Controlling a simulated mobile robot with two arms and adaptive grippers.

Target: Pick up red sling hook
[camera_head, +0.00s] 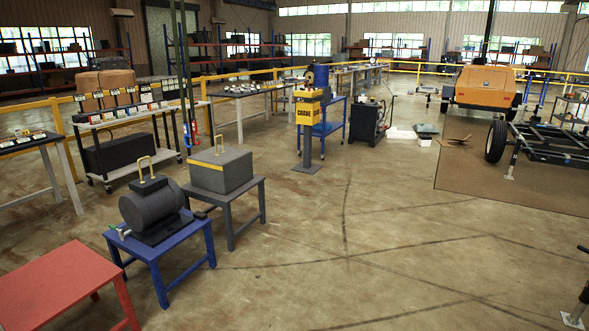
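A small red piece (194,128) hangs low on the dark hanging sling lines (183,70) at the left, in front of the white rack. It looks like the red sling hook, but it is too small to make out its shape. A blue piece (187,136) hangs right beside it. The lines run up out of the top of the view. Neither of my grippers is in view.
A black cylinder load (148,206) stands on a blue table, and a grey box load (221,171) on a grey table. A red table (58,287) is at the front left. A yellow crane post (308,112) stands behind. The middle floor is clear.

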